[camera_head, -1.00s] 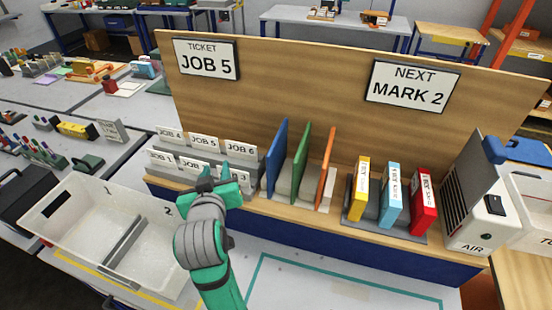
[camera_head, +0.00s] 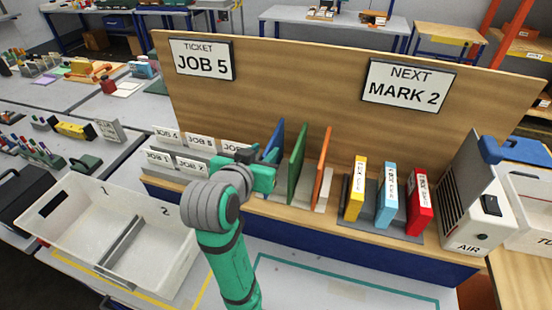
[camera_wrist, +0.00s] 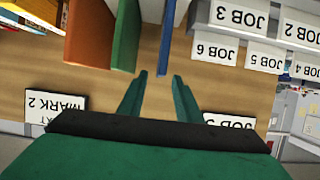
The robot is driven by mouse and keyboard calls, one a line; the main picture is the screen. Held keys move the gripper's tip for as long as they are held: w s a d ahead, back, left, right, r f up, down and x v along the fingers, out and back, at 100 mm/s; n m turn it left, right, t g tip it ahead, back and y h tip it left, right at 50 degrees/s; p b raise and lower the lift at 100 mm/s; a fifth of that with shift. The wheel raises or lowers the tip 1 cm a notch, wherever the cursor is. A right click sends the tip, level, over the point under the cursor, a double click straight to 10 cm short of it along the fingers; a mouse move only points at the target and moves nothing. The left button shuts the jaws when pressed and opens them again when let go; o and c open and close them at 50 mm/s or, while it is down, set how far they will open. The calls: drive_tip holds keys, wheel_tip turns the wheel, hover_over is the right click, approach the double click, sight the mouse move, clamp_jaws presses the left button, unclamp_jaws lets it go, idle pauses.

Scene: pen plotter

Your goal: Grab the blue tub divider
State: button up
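The blue divider (camera_head: 276,138) is a thin upright panel on the wooden shelf, left of a green one. My arm hides its lower part in the head view. In the wrist view, which is upside down, the blue divider (camera_wrist: 167,38) shows edge-on. My gripper (camera_wrist: 160,76) is open, with its two green fingers apart. The near end of the blue divider lies at the gap between the fingertips, closer to the right finger. In the head view my gripper (camera_head: 268,160) is right at the divider. I cannot tell whether a finger touches it.
The green divider (camera_head: 298,158) and orange divider (camera_head: 321,168) stand just right of the blue one. Job cards (camera_head: 200,140) stand to its left. Yellow, light blue and red boxes (camera_head: 388,195) are farther right. A wooden backboard (camera_head: 320,95) rises behind. A white tub (camera_head: 70,250) is at left.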

sight(274, 144)
drive_tip(key=x, duration=0.5)
drive_tip(key=shift+f, duration=0.15)
drive_tip(key=shift+f+x, duration=0.15)
drive_tip(key=shift+x, duration=1.15)
drive_tip(key=shift+f+x, duration=0.15)
drive_tip(key=shift+x, duration=1.1)
drive_tip(key=shift+a, duration=0.15)
drive_tip(key=shift+c, duration=0.3)
clamp_jaws()
